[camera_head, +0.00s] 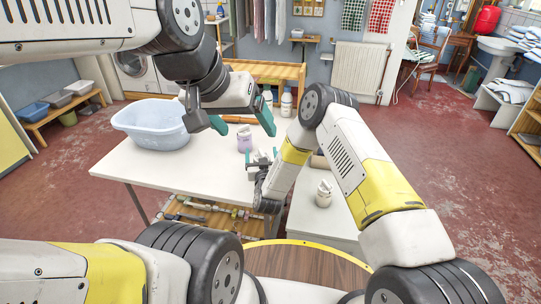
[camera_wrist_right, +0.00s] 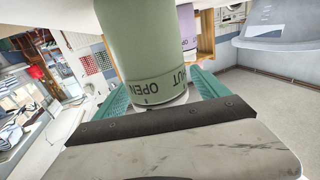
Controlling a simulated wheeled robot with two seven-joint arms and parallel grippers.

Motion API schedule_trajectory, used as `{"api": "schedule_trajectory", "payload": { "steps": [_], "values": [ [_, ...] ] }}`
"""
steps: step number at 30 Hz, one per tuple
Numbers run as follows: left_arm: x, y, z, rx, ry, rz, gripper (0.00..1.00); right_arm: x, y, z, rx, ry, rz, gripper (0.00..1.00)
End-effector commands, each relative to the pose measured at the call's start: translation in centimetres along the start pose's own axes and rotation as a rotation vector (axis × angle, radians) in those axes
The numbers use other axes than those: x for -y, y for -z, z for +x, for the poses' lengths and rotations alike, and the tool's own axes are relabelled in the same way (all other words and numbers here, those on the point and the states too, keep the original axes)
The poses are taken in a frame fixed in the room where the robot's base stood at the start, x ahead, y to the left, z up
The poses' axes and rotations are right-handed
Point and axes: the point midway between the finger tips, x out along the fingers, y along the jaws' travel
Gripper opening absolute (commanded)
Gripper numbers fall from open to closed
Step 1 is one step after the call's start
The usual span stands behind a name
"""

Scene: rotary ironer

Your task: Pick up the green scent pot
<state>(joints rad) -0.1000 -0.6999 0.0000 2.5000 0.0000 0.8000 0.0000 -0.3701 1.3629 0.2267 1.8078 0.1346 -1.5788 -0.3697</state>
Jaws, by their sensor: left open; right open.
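The green scent pot (camera_wrist_right: 142,45) fills the upper middle of the right wrist view, with a band lettered OPEN and SHUT near its white end. My right gripper (camera_wrist_right: 162,92) is open, with a teal finger on either side of the pot; I cannot tell whether they touch it. In the head view my right gripper (camera_head: 262,158) is low over the white table, and the pot is small and mostly hidden there. My left gripper (camera_head: 242,120) is open and empty above the table, higher and farther back.
A purple pot (camera_head: 245,141) stands just behind my right gripper and also shows in the wrist view (camera_wrist_right: 187,30). A blue basin (camera_head: 152,124) sits at the table's left. White bottles (camera_head: 286,103) stand behind. A pale jar (camera_head: 324,194) is right of my right gripper. The table's front left (camera_head: 165,176) is clear.

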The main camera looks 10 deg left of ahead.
Motion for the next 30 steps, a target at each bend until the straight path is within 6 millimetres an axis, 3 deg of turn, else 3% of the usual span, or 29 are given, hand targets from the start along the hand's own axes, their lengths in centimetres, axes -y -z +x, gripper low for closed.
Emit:
{"api": "schedule_trajectory", "payload": {
  "steps": [8, 21, 30],
  "values": [
    [0.00, 0.00, 0.00, 0.000, 0.000, 0.000, 0.83, 0.02, -0.02, 0.42, 0.001, 0.001, 0.000, 0.84],
    [0.00, 0.00, 0.00, 0.000, 0.000, 0.000, 0.83, 0.02, -0.02, 0.39, 0.001, 0.001, 0.000, 0.00],
    [0.00, 0.00, 0.00, 0.000, 0.000, 0.000, 0.83, 0.00, 0.06, 0.45, 0.000, 0.001, 0.000, 0.00]
  ]
}}
